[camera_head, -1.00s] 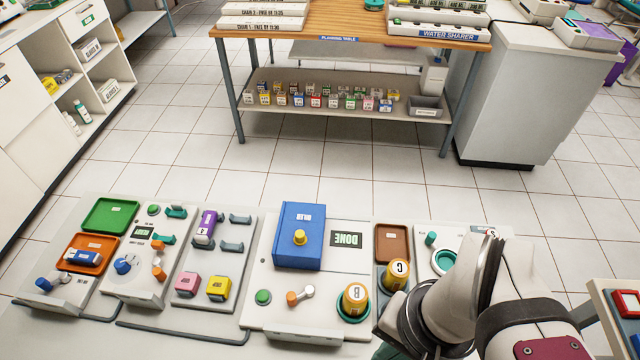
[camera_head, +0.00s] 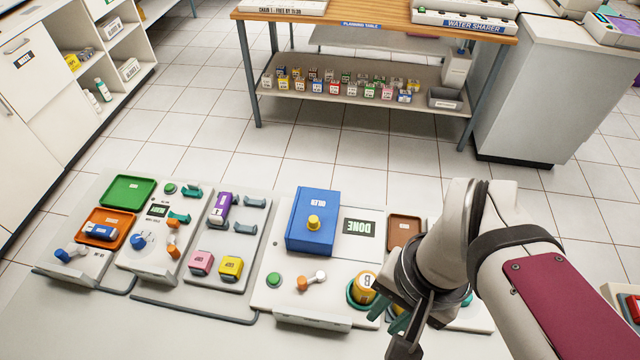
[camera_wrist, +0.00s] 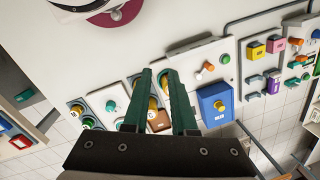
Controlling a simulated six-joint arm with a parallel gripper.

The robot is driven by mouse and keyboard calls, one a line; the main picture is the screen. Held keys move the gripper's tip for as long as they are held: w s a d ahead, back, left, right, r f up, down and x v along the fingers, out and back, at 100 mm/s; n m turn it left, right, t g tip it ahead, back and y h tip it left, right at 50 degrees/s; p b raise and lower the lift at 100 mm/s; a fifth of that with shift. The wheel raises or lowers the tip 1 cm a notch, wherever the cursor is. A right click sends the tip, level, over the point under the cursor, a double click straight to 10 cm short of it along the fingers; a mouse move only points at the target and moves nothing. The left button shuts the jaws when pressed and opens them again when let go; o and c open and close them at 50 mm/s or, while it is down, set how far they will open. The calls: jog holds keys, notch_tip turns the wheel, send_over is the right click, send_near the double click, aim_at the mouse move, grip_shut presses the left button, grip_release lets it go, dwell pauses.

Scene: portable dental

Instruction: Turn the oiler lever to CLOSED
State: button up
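The oiler is a pale panel (camera_head: 268,298) with a blue box (camera_head: 311,232) topped by a yellow knob. Its small lever (camera_head: 312,281), white with an orange end, lies near the front, right of a green button (camera_head: 273,279). The lever also shows in the wrist view (camera_wrist: 206,69), right of my fingers. My gripper (camera_wrist: 158,73) has two green fingers with a gap between them and nothing clearly held. In the head view it hangs at the panel's right side, apart from the lever. Any OPEN or CLOSED marking is too small to read.
A brown tray (camera_head: 404,230) lies behind my wrist. A black DONE sign (camera_head: 361,227) is beside the blue box. Other device panels stand to the left.

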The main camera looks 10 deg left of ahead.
jog(key=o, duration=0.4)
jog(key=w+a, duration=0.2)
jog(key=w+a+n, duration=0.1)
jog(key=w+a, duration=0.2)
jog(key=w+a+n+h, duration=0.1)
jog(key=w+a, duration=0.2)
jog(key=shift+w+a+f, duration=0.1)
jog(key=shift+a+f, duration=0.15)
jog(key=shift+f, duration=0.15)
jog(key=n, duration=0.1)
send_near(302, 280)
jog(key=f, duration=0.8)
jog(key=shift+a+f, duration=0.2)
jog(key=shift+f, duration=0.05)
grip_shut()
